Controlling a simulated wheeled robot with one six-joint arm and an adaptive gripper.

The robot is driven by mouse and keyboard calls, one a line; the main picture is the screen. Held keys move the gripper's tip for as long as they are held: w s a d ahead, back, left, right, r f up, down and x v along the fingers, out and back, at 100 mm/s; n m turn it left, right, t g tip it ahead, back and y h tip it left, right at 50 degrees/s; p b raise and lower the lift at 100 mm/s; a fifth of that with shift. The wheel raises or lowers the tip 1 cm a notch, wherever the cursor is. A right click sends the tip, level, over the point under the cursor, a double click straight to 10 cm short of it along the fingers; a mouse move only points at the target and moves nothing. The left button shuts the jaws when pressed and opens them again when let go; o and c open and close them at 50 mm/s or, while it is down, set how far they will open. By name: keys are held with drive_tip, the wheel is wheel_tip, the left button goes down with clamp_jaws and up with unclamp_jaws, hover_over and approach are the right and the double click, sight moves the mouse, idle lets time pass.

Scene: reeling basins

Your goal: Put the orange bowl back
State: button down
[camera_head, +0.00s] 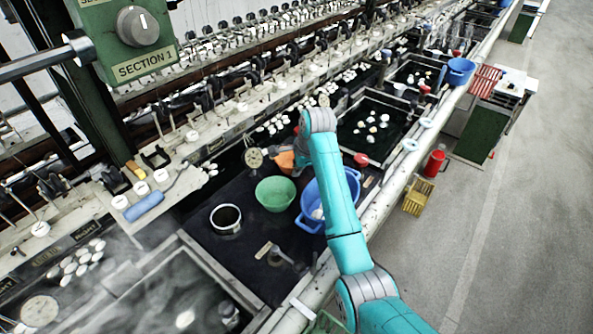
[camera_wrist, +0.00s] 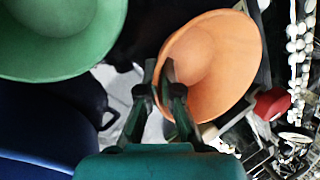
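The orange bowl (camera_wrist: 222,60) is in the upper middle of the wrist view, with its inside facing the camera and looking tilted. In the head view only part of the orange bowl (camera_head: 284,161) shows, left of my arm and beyond the green bowl. My gripper (camera_wrist: 159,75) is at the bowl's left rim, one finger inside and one outside, with the fingers close together on the rim. In the head view my arm hides the fingertips. I cannot tell whether the bowl touches the surface below.
A green bowl (camera_head: 275,193) stands near the orange bowl, with a blue basin (camera_head: 308,215) partly behind my arm. A steaming basin (camera_head: 165,290) lies at lower left. A red object (camera_wrist: 272,104) sits right of the bowl in the wrist view.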

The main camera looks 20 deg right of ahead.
drive_tip(key=shift+f, duration=0.3)
drive_tip(key=c, duration=1.8)
unclamp_jaws()
drive_tip(key=shift+f, duration=0.1)
drive_tip(key=o, duration=0.5)
drive_tip(key=v, duration=1.2)
drive_tip(key=shift+d, duration=0.1)
